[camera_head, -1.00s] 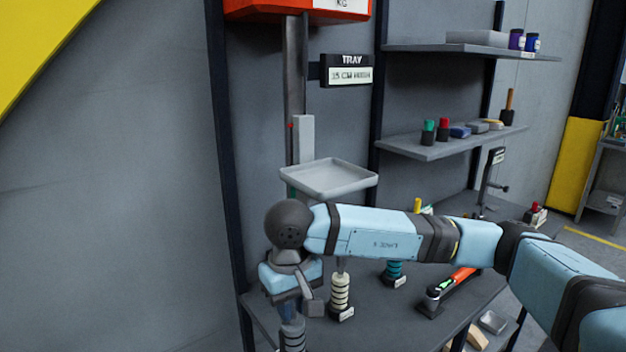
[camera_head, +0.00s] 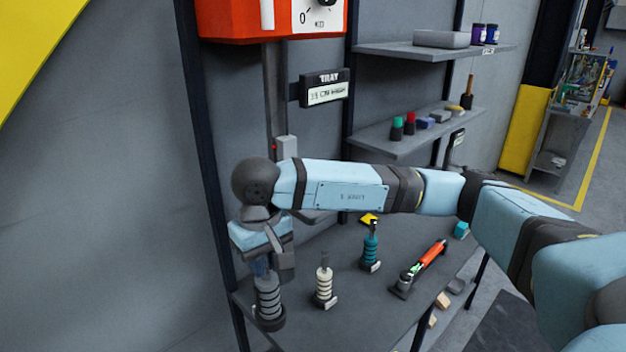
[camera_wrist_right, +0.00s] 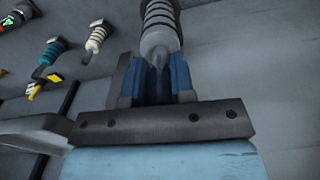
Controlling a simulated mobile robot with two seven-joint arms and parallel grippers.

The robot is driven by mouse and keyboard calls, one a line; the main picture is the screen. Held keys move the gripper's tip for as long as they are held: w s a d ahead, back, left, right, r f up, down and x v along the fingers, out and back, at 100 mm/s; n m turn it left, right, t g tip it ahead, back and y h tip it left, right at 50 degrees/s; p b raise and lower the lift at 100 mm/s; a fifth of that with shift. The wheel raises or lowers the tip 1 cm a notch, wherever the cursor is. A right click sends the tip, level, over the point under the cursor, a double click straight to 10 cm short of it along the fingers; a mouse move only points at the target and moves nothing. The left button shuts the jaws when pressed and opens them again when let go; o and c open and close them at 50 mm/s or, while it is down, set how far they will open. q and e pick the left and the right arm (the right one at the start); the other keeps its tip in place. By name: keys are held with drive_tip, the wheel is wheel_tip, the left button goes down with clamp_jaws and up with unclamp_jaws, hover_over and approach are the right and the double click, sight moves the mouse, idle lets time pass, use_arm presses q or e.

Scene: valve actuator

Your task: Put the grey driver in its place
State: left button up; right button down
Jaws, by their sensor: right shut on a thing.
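The grey driver (camera_head: 268,296), with a ribbed grey handle, hangs upright below my right gripper (camera_head: 262,266) at the left end of the bench in the head view. The right gripper is shut on it near its upper end. In the right wrist view, the blue fingers (camera_wrist_right: 158,80) close on the driver's narrow part, and the ribbed handle (camera_wrist_right: 160,22) extends beyond them. The driver's lower end meets a dark round shape near the bench's left edge; I cannot tell whether it rests there. My left gripper is not in view.
A cream driver (camera_head: 324,288) and a teal driver (camera_head: 371,247) stand on the bench (camera_head: 345,325) to the right. My right arm hides most of the tray. A shelf (camera_head: 420,138) with small items is behind.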

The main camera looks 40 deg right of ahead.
drive_tip(key=shift+r+b, duration=0.15)
drive_tip(key=shift+b, duration=0.35)
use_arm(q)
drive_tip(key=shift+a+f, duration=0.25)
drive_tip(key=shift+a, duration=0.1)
use_arm(e)
drive_tip(key=shift+a, duration=0.15)
